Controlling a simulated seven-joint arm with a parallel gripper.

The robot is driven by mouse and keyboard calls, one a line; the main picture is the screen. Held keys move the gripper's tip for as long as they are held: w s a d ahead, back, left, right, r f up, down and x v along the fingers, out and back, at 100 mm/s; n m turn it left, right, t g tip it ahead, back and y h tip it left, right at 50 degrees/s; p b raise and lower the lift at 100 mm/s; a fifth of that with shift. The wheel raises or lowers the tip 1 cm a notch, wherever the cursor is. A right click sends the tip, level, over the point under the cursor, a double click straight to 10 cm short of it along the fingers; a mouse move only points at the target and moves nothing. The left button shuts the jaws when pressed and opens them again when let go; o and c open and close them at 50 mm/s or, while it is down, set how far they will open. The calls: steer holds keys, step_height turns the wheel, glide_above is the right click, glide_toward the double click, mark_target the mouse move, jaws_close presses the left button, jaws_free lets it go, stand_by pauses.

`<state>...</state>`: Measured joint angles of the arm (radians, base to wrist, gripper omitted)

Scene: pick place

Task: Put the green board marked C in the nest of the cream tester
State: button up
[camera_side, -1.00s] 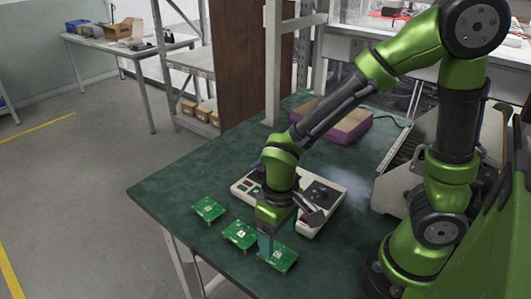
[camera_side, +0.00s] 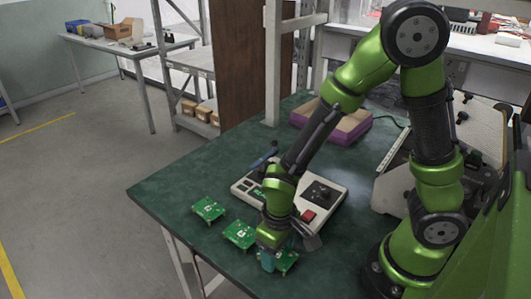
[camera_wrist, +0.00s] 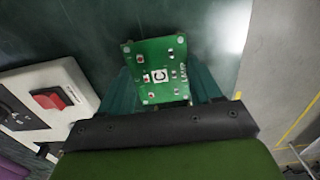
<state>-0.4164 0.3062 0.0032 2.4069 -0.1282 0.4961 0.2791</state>
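The green board marked C (camera_wrist: 160,75) is in the wrist view, lying on the dark green table with its white C label facing up. In the side view it is the right-hand board (camera_side: 288,262), partly hidden by my gripper. My gripper (camera_side: 268,262) is low over it. In the wrist view, the teal fingers (camera_wrist: 165,95) stand apart on either side of the board; I see no clear grip. My arm hides part of the tester.
Two other green boards, a left one (camera_side: 208,208) and a middle one (camera_side: 239,234), lie in a row near the table's front edge. A purple-sided tray (camera_side: 345,132) is at the back. The table's left part (camera_side: 175,180) is clear.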

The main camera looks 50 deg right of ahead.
mark_target(278, 254)
steer(key=c, duration=0.3)
steer(key=shift+r, duration=3)
steer(key=w+d+m, duration=0.1)
steer(key=w+d, duration=0.2)
steer(key=w+d+r+m, duration=0.1)
steer(key=w+d, duration=0.2)
steer(key=d, duration=0.1)
steer(key=w+d+m, duration=0.1)
steer(key=w+d, duration=0.2)
steer(key=shift+w+d+r, duration=0.15)
steer(key=shift+d+r, duration=0.05)
steer(key=shift+d, duration=0.2)
steer(key=shift+w+d+r+n, duration=1.4)
steer(key=shift+w+d+r, duration=1.1)
steer(key=shift+d, duration=2.35)
steer(key=shift+w+f, duration=0.2)
steer(key=shift+f, duration=1.65)
steer(key=shift+w+f, duration=0.15)
steer(key=shift+f, duration=1.7)
